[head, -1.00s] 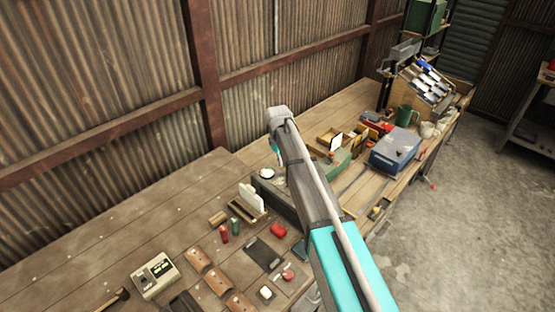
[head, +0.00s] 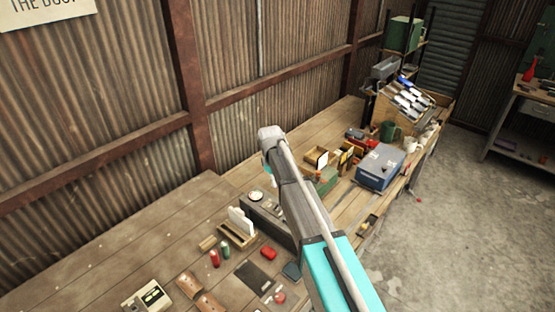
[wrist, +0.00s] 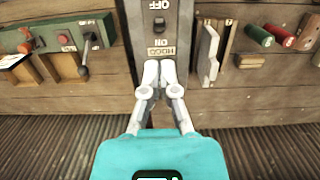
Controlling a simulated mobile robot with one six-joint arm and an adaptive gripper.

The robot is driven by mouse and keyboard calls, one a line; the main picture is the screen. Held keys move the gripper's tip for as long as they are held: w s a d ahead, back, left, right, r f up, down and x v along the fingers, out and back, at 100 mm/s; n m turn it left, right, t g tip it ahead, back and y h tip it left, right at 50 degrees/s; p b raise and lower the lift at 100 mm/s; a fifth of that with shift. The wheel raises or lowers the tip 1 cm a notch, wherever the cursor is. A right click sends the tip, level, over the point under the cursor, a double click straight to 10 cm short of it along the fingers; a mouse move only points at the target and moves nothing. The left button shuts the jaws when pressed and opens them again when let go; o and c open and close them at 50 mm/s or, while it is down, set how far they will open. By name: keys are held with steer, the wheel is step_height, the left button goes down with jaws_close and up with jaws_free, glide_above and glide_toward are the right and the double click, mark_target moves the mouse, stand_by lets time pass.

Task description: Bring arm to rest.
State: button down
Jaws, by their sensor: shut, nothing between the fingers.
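My gripper (wrist: 159,70) shows in the wrist view with its two pale fingers together, shut and empty. It points toward a grey switch panel (wrist: 158,14) marked OFF and ON, with a small dark switch and a lower label at the fingertips. Whether the fingers touch the panel I cannot tell. In the head view my arm (head: 300,205) reaches out over the workbench (head: 110,250), and its far end hides the gripper.
A green box with a lever (wrist: 60,38) stands beside the panel. White cards in a wooden holder (head: 238,226), red and green cylinders (head: 215,258), a blue case (head: 380,166) and a tool rack (head: 410,100) crowd the bench. The bench's left part is largely bare.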

steer(key=s+d+f+m+b, duration=0.1)
steer(key=s+d+f+b, duration=0.1)
steer(key=s+d, duration=0.2)
steer(key=s+d+f+m+b, duration=0.2)
steer(key=s+d+f+b, duration=0.1)
steer(key=s+d, duration=0.1)
steer(key=s+d+f+m+b, duration=0.2)
steer(key=s+d+f+b, duration=0.1)
steer(key=d, duration=0.3)
steer(key=shift+s+f+y, duration=0.1)
steer(key=shift+s+y, duration=0.2)
steer(key=shift+s, duration=0.3)
steer(key=s+d+f+m+b, duration=0.5)
steer(key=s+d, duration=0.3)
steer(key=s, duration=0.3)
steer(key=shift+d+f+t+b, duration=0.15)
steer(key=shift+f+t+b, duration=0.15)
steer(key=shift+t, duration=0.1)
